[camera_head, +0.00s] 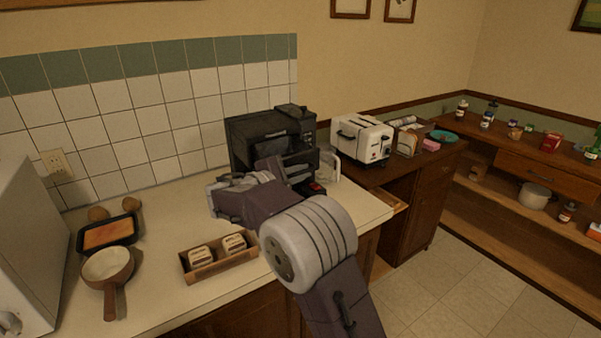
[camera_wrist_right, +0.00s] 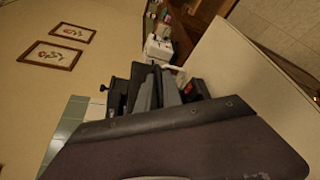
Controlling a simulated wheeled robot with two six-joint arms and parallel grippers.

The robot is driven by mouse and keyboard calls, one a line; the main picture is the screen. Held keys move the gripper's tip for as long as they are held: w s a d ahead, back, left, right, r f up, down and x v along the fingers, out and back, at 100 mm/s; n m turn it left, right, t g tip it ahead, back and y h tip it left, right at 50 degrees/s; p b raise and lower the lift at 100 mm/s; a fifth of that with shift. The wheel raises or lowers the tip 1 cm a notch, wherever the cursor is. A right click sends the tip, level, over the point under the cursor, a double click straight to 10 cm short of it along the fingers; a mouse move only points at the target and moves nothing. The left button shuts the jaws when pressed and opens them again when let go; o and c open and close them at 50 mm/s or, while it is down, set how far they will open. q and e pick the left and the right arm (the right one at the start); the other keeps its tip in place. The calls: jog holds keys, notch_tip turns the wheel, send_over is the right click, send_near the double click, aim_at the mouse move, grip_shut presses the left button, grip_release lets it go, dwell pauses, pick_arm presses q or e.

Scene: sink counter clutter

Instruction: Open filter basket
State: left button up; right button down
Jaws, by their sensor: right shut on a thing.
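The black coffee machine (camera_head: 258,130) stands at the back of the counter against the tiled wall; it also shows in the right wrist view (camera_wrist_right: 118,92). The filter basket belongs to its front, where my arm hides most of it. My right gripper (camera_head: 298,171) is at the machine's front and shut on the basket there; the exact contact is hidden. In the right wrist view, my gripper (camera_wrist_right: 160,97) reaches in among the machine's dark front parts. A pale carafe or mug (camera_head: 328,166) stands at the machine's right side. My left gripper is not in view.
A white toaster (camera_head: 362,140) stands to the right of the machine. A wooden box (camera_head: 219,264) with two items sits at the counter front, near my right arm. A pan (camera_head: 107,272) and a dark tray (camera_head: 107,235) are at the left, beside a white appliance (camera_head: 30,245).

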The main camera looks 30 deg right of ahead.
jog(key=shift+s+r, duration=0.1)
jog(key=shift+r, duration=0.1)
jog(key=shift+w+f, duration=0.25)
jog(key=shift+w, duration=0.5)
jog(key=c, duration=1.8)
grip_release()
jog(key=shift+a, duration=0.1)
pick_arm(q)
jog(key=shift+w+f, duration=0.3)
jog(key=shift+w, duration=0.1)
pick_arm(e)
jog(key=v, duration=0.9)
jog(key=shift+s, duration=0.35)
